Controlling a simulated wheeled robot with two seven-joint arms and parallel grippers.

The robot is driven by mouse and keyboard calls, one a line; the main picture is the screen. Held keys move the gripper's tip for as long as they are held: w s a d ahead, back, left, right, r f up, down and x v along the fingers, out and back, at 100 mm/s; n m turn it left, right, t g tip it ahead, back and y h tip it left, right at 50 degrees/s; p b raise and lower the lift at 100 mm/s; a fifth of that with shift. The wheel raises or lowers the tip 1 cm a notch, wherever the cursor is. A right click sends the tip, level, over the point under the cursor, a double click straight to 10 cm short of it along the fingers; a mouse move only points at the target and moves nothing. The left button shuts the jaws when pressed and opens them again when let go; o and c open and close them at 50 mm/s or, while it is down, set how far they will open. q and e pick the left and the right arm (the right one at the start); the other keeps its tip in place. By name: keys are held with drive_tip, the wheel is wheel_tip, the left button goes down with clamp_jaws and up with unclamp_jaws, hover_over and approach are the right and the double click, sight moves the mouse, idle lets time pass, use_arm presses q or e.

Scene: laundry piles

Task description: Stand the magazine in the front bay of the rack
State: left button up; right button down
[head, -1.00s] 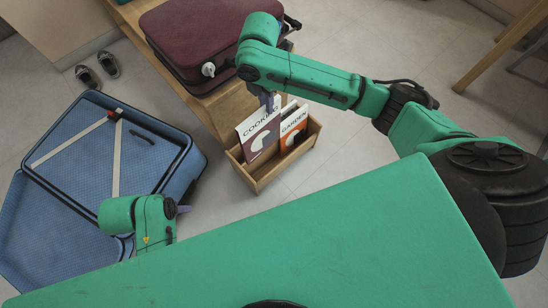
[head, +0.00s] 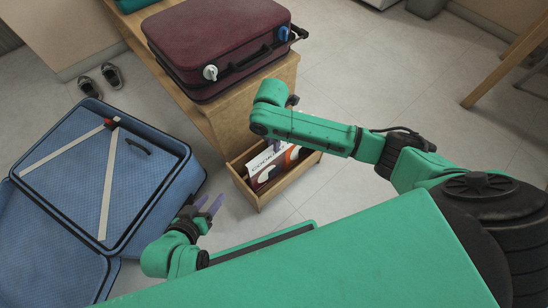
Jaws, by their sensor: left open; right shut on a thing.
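The wooden rack (head: 262,199) stands on the floor in the middle of the head view, beside a wooden bench. A pale magazine with a printed title (head: 264,166) is in or just above the rack, leaning. More printed cover shows to its right, partly behind my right arm. My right gripper (head: 298,116) is over the rack, shut on a magazine, with its fingertips mostly hidden by its own wrist. I cannot tell which bay the held magazine is in. My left gripper (head: 209,204) is open and empty, left of the rack near the blue suitcase.
An open blue suitcase (head: 75,185) lies on the floor at the left. A maroon suitcase (head: 215,40) lies on the wooden bench (head: 222,115) behind the rack. Dark shoes (head: 101,78) sit at the upper left. The floor right of the rack is clear.

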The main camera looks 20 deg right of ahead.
sight(274, 156)
wheel_tip(274, 156, down, 8)
drive_tip(key=b, duration=0.3)
use_arm(q)
drive_tip(key=d+f+t, duration=0.1)
drive_tip(key=d+f+n+t+h, duration=0.1)
drive_tip(key=f, duration=0.1)
drive_tip(key=shift+s+d+t, duration=0.1)
drive_tip(key=shift+d+t, duration=0.2)
drive_tip(key=shift+t, duration=0.1)
use_arm(e)
drive_tip(key=shift+r, duration=0.15)
drive_tip(key=c, duration=0.8)
unclamp_jaws()
drive_tip(key=shift+c, duration=0.2)
